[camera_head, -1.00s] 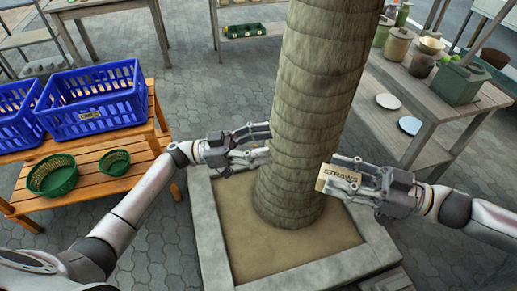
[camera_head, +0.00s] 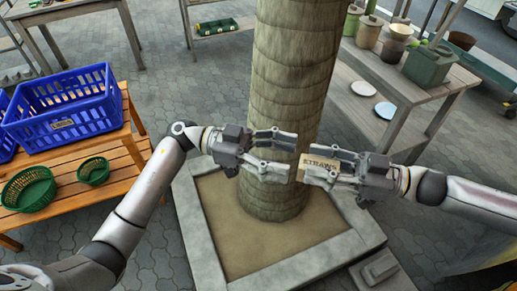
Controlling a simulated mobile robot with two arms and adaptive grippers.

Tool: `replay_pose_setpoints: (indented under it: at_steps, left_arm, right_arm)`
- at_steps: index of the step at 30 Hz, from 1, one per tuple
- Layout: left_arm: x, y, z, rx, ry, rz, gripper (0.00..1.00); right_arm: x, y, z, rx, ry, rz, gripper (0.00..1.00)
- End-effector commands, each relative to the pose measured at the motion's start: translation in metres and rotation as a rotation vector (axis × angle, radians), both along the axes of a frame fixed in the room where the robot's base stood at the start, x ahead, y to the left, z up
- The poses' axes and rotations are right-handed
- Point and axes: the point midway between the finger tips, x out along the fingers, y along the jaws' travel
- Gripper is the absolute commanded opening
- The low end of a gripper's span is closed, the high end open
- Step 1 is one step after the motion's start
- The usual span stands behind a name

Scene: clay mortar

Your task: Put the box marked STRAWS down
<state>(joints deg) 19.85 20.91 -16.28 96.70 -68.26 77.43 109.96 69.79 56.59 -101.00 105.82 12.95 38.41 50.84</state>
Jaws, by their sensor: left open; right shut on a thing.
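The box marked STRAWS (camera_head: 319,163) is a small tan box with dark lettering, held up in front of the tree trunk. My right gripper (camera_head: 318,174) is shut on it, and its fingers cover part of the box. My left gripper (camera_head: 292,158) is open, with its fingertips close to the left end of the box. I cannot tell whether the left fingertips touch the box.
A thick trunk (camera_head: 292,80) rises from a square planter (camera_head: 205,255) behind the grippers. A wooden bench (camera_head: 125,160) at left holds blue crates (camera_head: 70,110) and green baskets (camera_head: 28,189). A grey shelf table (camera_head: 370,68) with pots and plates stands at right.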

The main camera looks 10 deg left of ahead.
Motion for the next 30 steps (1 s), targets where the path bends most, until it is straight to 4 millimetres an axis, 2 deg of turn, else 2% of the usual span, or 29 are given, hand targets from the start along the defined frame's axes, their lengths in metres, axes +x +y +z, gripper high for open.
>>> replay_pose_setpoints:
  at_steps: [3, 6, 16, 28, 29, 30]
  left_arm:
    - [-0.002, -0.015, 0.000, -0.001, 0.001, -0.001, 0.62]
    - [-0.002, -0.021, 0.000, -0.001, 0.001, -0.001, 0.62]
    - [-0.002, -0.024, 0.000, 0.000, 0.001, 0.000, 0.62]
    - [-0.002, -0.024, 0.000, 0.000, 0.001, 0.001, 0.13]
    - [-0.002, -0.024, 0.000, 0.000, 0.000, 0.001, 0.13]
    - [-0.002, -0.024, 0.000, 0.000, 0.000, 0.001, 0.13]
  right_arm:
    - [0.000, 0.000, 0.000, 0.000, 0.000, 0.000, 0.13]
    - [0.000, 0.000, 0.000, 0.000, 0.000, 0.000, 0.13]
    - [0.000, 0.000, 0.000, 0.000, 0.000, 0.000, 0.13]
    - [0.000, 0.000, 0.000, 0.001, 0.000, 0.001, 0.13]
    - [0.000, 0.000, 0.000, 0.001, 0.000, 0.001, 0.40]
    - [0.000, 0.000, 0.000, 0.001, 0.000, 0.002, 0.46]
